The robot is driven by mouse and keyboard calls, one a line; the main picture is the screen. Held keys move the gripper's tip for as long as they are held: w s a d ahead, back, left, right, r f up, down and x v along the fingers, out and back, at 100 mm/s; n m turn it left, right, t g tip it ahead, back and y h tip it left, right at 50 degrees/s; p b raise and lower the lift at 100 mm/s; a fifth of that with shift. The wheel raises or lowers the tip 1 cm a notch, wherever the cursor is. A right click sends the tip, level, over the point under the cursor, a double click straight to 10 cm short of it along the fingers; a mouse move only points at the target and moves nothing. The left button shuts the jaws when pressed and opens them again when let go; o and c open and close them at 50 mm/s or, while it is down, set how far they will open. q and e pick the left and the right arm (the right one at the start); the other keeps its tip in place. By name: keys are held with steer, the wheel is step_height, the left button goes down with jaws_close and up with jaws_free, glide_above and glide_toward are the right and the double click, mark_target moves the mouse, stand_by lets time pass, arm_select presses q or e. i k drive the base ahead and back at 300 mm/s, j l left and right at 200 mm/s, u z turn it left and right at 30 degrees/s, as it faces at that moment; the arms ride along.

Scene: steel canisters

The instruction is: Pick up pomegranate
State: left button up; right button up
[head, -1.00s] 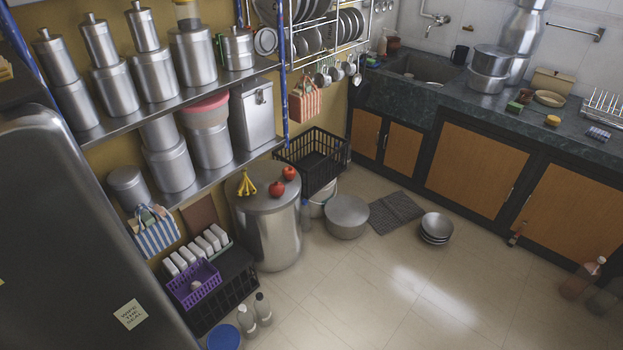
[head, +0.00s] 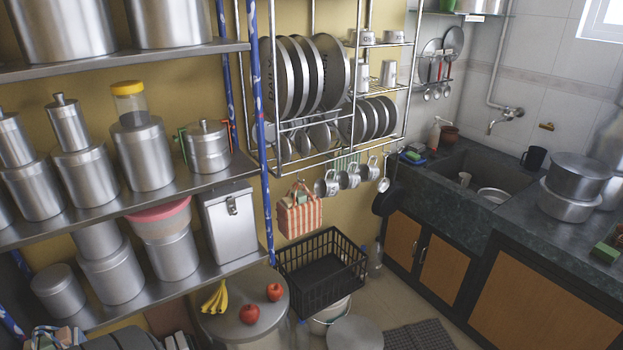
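Two round red fruits that look like pomegranates sit on the flat lid of a large steel canister (head: 222,326) low in the head view. One pomegranate (head: 274,291) is on the right of the lid. The other red fruit (head: 249,313) is nearer and to its left. I cannot tell for sure whether both are pomegranates. Yellow bananas (head: 215,297) lie on the left of the same lid, apart from the red fruits. Neither of my grippers shows in the view.
A black crate (head: 322,270) stands just behind and right of the lid. A steel shelf (head: 200,278) with canisters overhangs the area at left. A dish rack (head: 357,78) hangs above. A dark counter (head: 487,228) with a sink is at right, with open floor below.

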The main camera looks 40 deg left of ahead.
mark_target(249, 313)
steer(key=i+l+u, duration=0.1)
steer(key=i+u, duration=0.4)
steer(key=i+l+u, duration=0.15)
steer(key=i+u, duration=0.15)
steer(key=u, duration=0.15)
steer(key=i+l+u, duration=0.3)
steer(key=u, duration=0.2)
